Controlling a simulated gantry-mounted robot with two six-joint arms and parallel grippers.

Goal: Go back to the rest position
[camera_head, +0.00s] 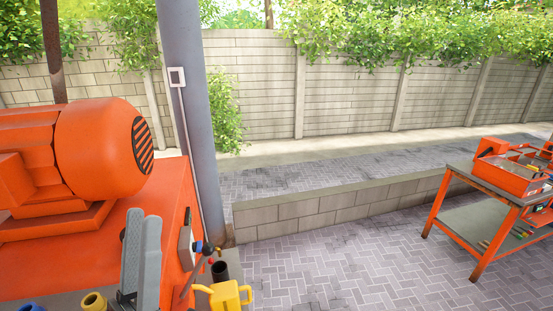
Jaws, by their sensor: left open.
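My left gripper (142,222) is at the lower left, in front of a large orange machine (100,150). The lower part of the gripper is cut off by the bottom edge. My right gripper is not in view.
A yellow can-like vessel (230,297), a dark cup (219,271) and small taps (207,248) are just right of the gripper. A grey post (190,100) stands behind. An orange cart (480,205) with an orange tray (515,178) is at right. Paving (340,265) between is clear.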

